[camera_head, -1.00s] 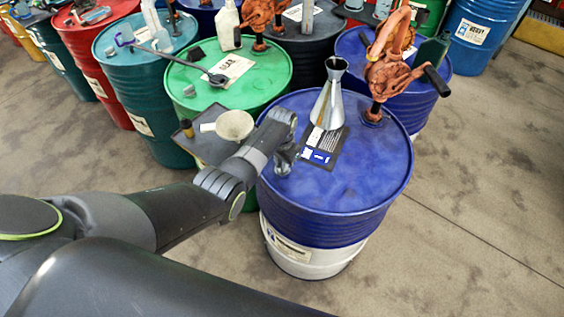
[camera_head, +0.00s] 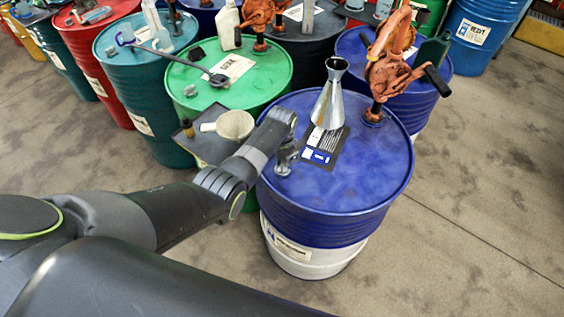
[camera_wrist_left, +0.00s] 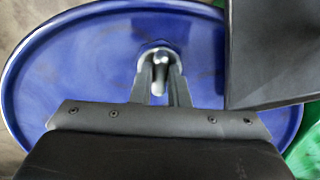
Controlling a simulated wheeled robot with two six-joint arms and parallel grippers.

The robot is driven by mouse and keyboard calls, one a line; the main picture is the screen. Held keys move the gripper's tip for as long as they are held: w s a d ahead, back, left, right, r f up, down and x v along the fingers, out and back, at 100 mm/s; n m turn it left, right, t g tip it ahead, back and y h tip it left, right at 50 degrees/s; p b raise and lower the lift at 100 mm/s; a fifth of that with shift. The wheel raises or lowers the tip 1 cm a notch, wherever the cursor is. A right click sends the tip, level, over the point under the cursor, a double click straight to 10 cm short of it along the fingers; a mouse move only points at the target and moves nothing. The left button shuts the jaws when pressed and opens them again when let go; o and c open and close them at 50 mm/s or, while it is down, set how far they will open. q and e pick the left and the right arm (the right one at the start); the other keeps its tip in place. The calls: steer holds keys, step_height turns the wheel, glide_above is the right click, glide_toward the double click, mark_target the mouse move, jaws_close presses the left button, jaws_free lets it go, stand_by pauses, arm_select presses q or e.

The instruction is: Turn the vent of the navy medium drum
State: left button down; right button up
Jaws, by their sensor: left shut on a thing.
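My left gripper (camera_head: 284,152) reaches in from the left, low over the lid. In the left wrist view the left gripper (camera_wrist_left: 160,80) is shut on the vent, with a finger on each side. My right gripper is not in view.
A silver funnel (camera_head: 328,98) and an orange-brown hand pump (camera_head: 388,65) stand on the same lid, with a dark label card (camera_head: 322,158) beside the funnel. A green drum (camera_head: 262,78) with a grey tray (camera_head: 205,147) and white cup (camera_head: 236,124) is close left. Floor at right is clear.

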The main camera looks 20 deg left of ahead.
arm_select(q)
steer(key=c, duration=1.4)
jaws_free()
steer(key=shift+r, duration=0.1)
steer(key=shift+w+r, duration=0.1)
steer(key=shift+r, duration=0.35)
step_height(320, 180, up, 16)
steer(key=b, duration=0.1)
steer(key=shift+r, duration=0.25)
steer(key=shift+f, duration=0.1)
